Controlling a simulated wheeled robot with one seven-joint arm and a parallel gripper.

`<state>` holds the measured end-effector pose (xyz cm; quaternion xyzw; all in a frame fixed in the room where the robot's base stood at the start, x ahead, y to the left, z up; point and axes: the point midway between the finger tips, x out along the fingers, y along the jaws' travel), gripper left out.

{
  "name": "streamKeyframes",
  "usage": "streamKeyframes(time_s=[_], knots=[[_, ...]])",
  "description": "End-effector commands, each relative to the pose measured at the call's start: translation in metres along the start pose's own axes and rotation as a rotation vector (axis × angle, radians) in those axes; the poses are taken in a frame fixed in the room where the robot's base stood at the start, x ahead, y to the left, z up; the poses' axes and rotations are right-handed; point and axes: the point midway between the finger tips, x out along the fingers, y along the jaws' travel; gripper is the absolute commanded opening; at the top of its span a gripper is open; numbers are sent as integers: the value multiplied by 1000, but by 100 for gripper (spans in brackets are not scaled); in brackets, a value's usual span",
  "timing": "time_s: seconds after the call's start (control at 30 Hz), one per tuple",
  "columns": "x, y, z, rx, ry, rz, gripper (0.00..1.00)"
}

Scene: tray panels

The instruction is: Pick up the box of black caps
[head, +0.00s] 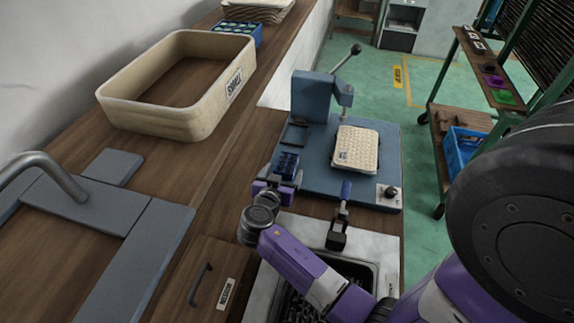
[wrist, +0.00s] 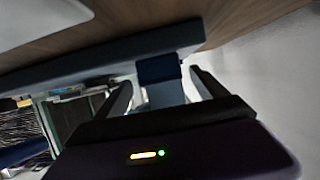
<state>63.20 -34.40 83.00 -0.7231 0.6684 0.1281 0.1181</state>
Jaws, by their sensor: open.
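A small dark blue box (head: 287,164) with dark contents sits at the left front of the blue press base; I take it for the box of black caps, though the contents are too small to be sure. My gripper (head: 283,181) is right at its near side. In the wrist view my open gripper (wrist: 161,80) has one finger on each side of a dark blue block (wrist: 157,69), which looks like this box. I cannot tell whether the fingers touch it.
The blue press (head: 316,100) with a lever stands just behind, and a woven cream pad (head: 356,150) lies on its base. A large cream tray (head: 120,112) and a blue crate (head: 258,38) are at back left. A metal basin (head: 372,274) with dark pieces lies below my arm.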

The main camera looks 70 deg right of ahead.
Motion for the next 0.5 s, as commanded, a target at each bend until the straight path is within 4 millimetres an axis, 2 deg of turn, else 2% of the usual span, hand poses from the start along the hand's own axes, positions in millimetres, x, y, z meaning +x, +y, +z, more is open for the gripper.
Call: streamKeyframes(time_s=[0.23, 0.3, 0.5], knots=[[32, -1, -10, 0, 0, 4, 82], [42, -1, -7, 1, 0, 3, 82], [53, -2, -5, 0, 0, 0, 82]])
